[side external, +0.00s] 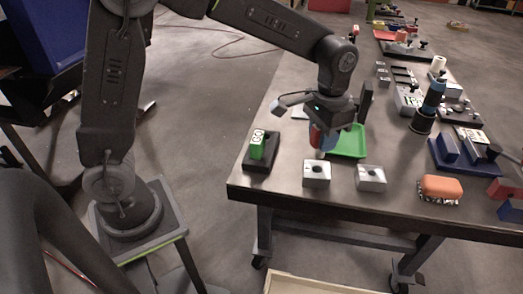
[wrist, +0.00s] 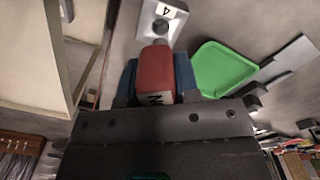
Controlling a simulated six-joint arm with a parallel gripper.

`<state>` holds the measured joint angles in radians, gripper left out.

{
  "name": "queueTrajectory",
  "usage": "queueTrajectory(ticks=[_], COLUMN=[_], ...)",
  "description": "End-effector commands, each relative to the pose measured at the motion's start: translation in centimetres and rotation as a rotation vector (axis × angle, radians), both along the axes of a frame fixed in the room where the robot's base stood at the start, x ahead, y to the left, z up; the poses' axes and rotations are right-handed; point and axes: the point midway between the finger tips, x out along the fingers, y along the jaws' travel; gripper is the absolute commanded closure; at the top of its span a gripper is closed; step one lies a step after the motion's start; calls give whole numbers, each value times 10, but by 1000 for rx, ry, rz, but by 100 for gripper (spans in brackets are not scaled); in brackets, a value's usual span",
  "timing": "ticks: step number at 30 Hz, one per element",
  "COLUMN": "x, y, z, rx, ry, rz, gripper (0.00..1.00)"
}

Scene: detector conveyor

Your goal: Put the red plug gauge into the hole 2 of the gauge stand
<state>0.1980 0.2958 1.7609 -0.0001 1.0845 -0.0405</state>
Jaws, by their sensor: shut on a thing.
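The red plug gauge (side external: 314,136) has a red body and a pale grey tip pointing down. It also shows in the wrist view (wrist: 156,68), with a partly visible label. My gripper (side external: 322,138) is shut on it, with blue fingers either side in the wrist view (wrist: 158,82). Its tip is close to a metal block with a hole (side external: 316,176), seemingly just above or behind it. Hole numbers on the stand cannot be read.
The wrist view shows a block marked 4 (wrist: 167,12). A second holed block (side external: 370,181) stands right of the first. A green tray (side external: 350,143) lies behind. An orange sponge-like thing (side external: 441,188) and a blue-black upright tool (side external: 428,105) are further right.

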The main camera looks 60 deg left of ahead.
Motion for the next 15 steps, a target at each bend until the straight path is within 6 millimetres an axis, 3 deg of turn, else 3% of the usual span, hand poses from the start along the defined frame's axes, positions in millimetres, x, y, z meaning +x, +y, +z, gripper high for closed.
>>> queueTrajectory(ticks=[5,15], x=[1,-16], y=[20,135], z=[2,9], rx=[0,0], ry=[0,-1], rz=[45,318], gripper=[96,96])
